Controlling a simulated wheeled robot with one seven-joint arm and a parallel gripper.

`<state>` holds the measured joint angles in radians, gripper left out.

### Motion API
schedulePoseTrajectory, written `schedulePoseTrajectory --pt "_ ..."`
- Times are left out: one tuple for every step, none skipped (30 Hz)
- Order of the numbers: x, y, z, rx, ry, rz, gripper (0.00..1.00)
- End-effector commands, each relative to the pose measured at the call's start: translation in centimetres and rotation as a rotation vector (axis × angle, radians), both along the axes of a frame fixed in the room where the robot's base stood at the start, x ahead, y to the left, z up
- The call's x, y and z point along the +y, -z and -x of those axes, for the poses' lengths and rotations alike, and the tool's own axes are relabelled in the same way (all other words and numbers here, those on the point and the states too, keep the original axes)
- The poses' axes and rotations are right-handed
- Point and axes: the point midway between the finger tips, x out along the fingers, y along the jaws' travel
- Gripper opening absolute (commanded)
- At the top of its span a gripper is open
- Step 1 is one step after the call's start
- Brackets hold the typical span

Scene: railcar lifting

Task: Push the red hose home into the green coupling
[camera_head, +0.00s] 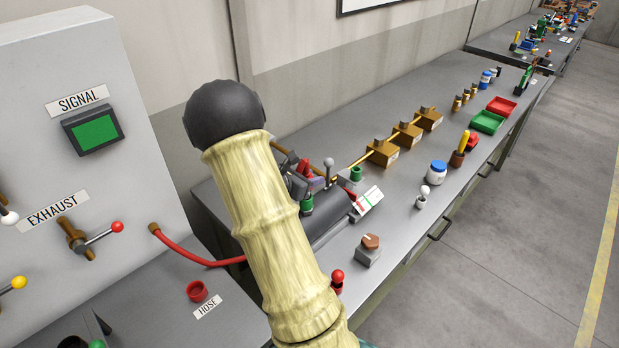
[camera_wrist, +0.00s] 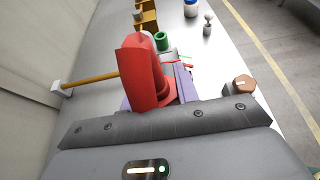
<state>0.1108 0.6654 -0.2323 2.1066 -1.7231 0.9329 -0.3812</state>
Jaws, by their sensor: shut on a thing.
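My gripper (camera_head: 316,182) is partly hidden behind my own arm in the head view. Its purple jaws are shut on the red hose (camera_wrist: 146,75), whose thick red end fills the middle of the wrist view. The hose (camera_head: 205,262) runs from the console and passes behind my arm. A hollow green cylinder (camera_head: 356,174) stands on a grey block; it also shows past the hose in the wrist view (camera_wrist: 161,40). Another green part (camera_head: 306,203) is close under my gripper. Which is the coupling, and whether the hose touches it, I cannot tell.
A brown knob (camera_head: 370,242) and a red-topped peg (camera_head: 337,280) stand nearer. A brass pipe (camera_wrist: 90,80) runs beside the hose. A red ring (camera_head: 197,291) sits at the HOSE label.

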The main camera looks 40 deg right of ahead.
Motion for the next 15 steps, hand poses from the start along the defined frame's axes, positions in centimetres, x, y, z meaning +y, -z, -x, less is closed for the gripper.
schedulePoseTrajectory --pt "-0.01 0.19 0.00 0.000 0.000 0.001 0.04" --pt "-0.02 0.25 0.00 0.000 0.000 0.001 0.04" --pt "-0.02 0.32 0.00 0.000 0.000 0.001 0.04" --pt "-0.01 0.38 0.00 0.000 0.000 0.001 0.04" --pt "-0.02 0.44 0.00 0.000 0.000 0.001 0.04" --pt "-0.02 0.53 0.00 0.000 0.000 0.001 0.04" --pt "-0.01 0.58 0.00 0.000 0.000 0.001 0.04" --pt "-0.02 0.65 0.00 0.000 0.000 0.001 0.04" --pt "-0.02 0.72 0.00 0.000 0.000 0.001 0.04" --pt "-0.02 0.78 0.00 0.000 0.000 0.001 0.04" --pt "-0.02 0.85 0.01 -0.001 0.000 0.001 0.04" --pt "-0.02 0.92 0.01 0.000 0.000 0.001 0.04" --pt "-0.02 0.98 0.00 0.000 0.000 0.001 0.04" --pt "-0.02 1.04 0.00 0.000 0.000 0.001 0.04" --pt "-0.01 1.12 0.00 0.000 0.000 0.001 0.04"
